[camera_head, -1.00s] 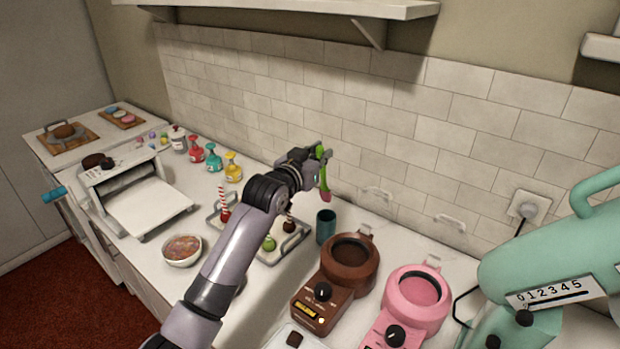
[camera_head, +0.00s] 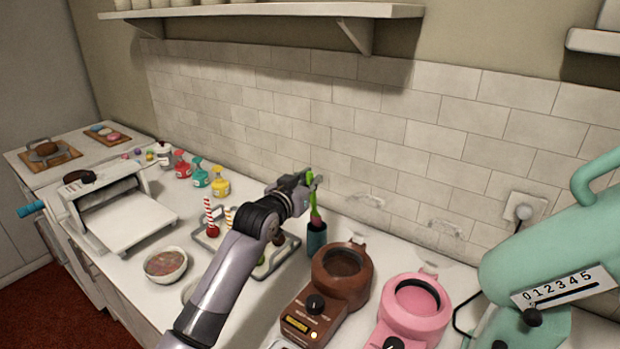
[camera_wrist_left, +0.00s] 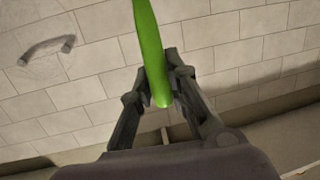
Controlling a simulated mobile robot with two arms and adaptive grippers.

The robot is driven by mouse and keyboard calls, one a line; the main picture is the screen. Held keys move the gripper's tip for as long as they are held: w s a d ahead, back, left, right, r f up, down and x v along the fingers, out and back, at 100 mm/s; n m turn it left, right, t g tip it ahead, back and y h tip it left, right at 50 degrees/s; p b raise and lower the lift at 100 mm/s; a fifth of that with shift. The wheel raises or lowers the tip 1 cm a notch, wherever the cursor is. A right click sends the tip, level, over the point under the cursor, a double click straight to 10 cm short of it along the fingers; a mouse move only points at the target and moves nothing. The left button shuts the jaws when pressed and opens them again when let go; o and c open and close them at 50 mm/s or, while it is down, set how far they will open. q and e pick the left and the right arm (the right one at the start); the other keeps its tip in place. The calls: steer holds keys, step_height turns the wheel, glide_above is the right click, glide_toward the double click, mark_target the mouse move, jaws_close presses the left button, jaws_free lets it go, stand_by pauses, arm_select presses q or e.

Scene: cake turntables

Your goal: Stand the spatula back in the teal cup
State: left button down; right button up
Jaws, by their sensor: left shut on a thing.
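My left gripper (camera_head: 308,183) is shut on the green handle of the spatula (camera_head: 312,200), above the teal cup (camera_head: 317,240). The spatula is nearly upright, and its pink lower end is at the cup's mouth, partly hidden by the rim. I cannot tell how deep it sits. The cup stands upright on the white counter. In the left wrist view the green spatula handle (camera_wrist_left: 151,50) runs between the two fingers of my left gripper (camera_wrist_left: 160,88). My right gripper is not in view.
A brown melting pot (camera_head: 322,295) and a pink one (camera_head: 408,315) stand to the right of the cup. A tray (camera_head: 288,250) with striped sticks is to its left. The tiled wall (camera_head: 400,140) rises close behind. A mint-green machine (camera_head: 560,260) fills the right side.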

arm_select(q)
step_height(320, 180, down, 6)
steer(key=b, duration=0.3)
steer(key=shift+f, duration=0.25)
stand_by(0.3)
steer(key=c, duration=1.5)
jaws_free()
steer(key=shift+o, duration=0.2)
steer(key=shift+s, duration=0.15)
steer(key=v, duration=1.1)
steer(key=shift+s+a, duration=0.2)
steer(key=shift+s, duration=0.15)
